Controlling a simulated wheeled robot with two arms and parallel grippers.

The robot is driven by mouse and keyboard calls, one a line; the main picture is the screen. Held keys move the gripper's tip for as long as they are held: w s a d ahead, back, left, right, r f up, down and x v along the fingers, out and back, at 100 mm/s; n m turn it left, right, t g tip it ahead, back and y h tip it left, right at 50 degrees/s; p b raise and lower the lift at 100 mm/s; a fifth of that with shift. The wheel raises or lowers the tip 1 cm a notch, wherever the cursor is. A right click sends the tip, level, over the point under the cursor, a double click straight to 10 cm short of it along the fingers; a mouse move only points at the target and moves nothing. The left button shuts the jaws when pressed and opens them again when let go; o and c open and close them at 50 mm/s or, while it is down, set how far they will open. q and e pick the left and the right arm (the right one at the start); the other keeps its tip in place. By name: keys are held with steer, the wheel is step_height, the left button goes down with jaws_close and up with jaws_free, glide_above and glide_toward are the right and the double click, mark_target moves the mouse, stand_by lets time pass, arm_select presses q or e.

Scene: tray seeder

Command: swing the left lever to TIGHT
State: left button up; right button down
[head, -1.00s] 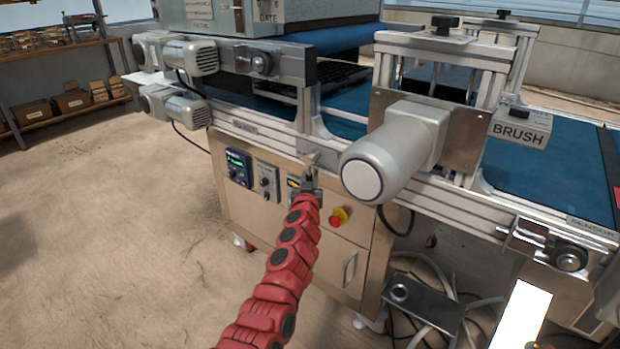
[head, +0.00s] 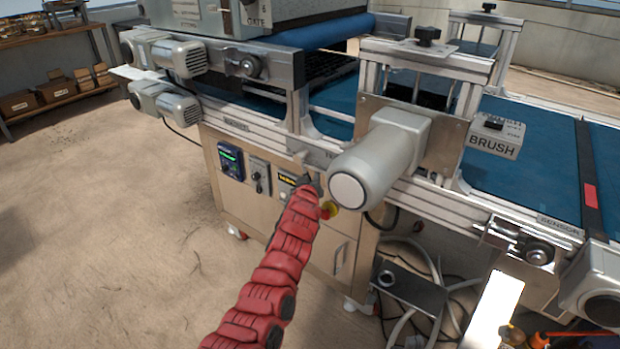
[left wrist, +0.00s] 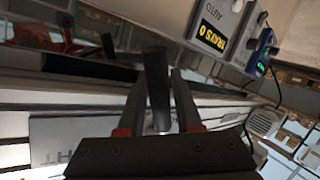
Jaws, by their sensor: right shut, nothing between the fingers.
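The left lever shows in the left wrist view as a dark upright handle (left wrist: 156,85), standing between the two fingers of my left gripper (left wrist: 160,90). The fingers look open, one on each side, with a narrow gap; I cannot tell whether either touches. A pale plate (left wrist: 75,150) beside it carries upside-down letters ending in "HT". In the head view my left gripper (head: 304,182) is at the machine's front rail, just under a small metal bracket; the lever is mostly hidden there. I cannot make out my right gripper.
A grey motor cylinder (head: 375,165) juts out just right of my left gripper. A red and yellow stop button (head: 328,210) is close below it. A control box (head: 231,161) and a switch panel (head: 258,178) are to the left. Floor at left is clear.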

arm_select(q)
steer(key=shift+o, duration=1.1)
steer(key=s+a+r+m+t+p, duration=0.1)
steer(key=s+a+m+t+p, duration=0.25)
steer(key=s+p, duration=1.1)
steer(key=s+a+r+m+t+p, duration=0.1)
steer(key=s+a+r+t+p, duration=0.1)
steer(key=s+r, duration=0.6)
steer(key=s+a+r+m+t+h+p, duration=0.1)
steer(key=s+a+r+t+p, duration=0.2)
steer(key=s+r+t, duration=0.3)
steer(key=s+a+r, duration=0.1)
steer(key=s+r, duration=0.1)
steer(key=s, duration=0.2)
steer(key=shift+s, duration=0.35)
